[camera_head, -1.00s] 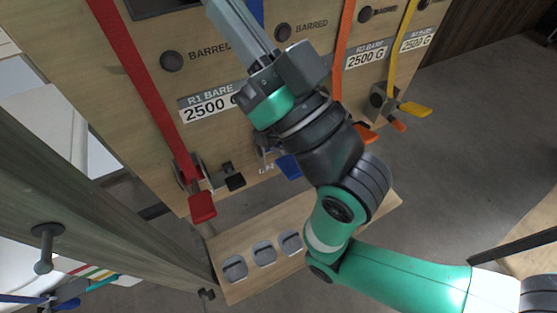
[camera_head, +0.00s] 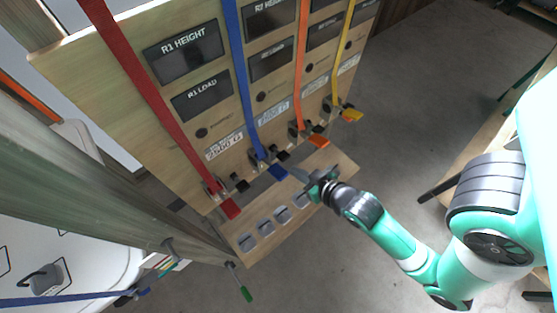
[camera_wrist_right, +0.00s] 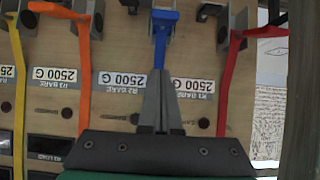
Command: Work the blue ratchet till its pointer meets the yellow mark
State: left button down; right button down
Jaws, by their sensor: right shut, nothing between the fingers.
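The blue ratchet (camera_head: 277,171) is at the bottom edge of the wooden board, under the blue strap (camera_head: 242,80). Its blue handle (camera_wrist_right: 165,17) also shows at the top of the right wrist view. My right gripper (camera_head: 298,174) is just right of the blue handle in the head view. In the right wrist view its fingers (camera_wrist_right: 158,76) are together and empty, pointing at the ratchet and covering part of the strap. Whether they touch the ratchet I cannot tell. I cannot make out the pointer or the yellow mark. My left gripper is not in view.
The red ratchet (camera_head: 230,208) is left of the blue one; the orange ratchet (camera_head: 318,141) and yellow ratchet (camera_head: 351,115) are right of it. A wooden shelf (camera_head: 338,180) with several grey switches lies below. A wooden beam (camera_head: 110,213) stands at left. Open floor lies right of the board.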

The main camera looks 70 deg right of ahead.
jog(key=shift+w, duration=0.1)
jog(key=b, duration=0.1)
send_over(280, 173)
jog(key=w, duration=0.1)
jog(key=f, duration=0.3)
jog(key=d+f, duration=0.1)
jog(key=f, duration=0.1)
jog(key=shift+f, duration=0.15)
jog(key=f, duration=0.2)
jog(key=shift+s+a+f, duration=0.25)
jog(key=shift+s+f, duration=0.1)
jog(key=shift+f, duration=0.05)
jog(key=shift+s+a+f, duration=0.15)
jog(key=shift+f, duration=0.45)
jog(key=shift+b, duration=0.3)
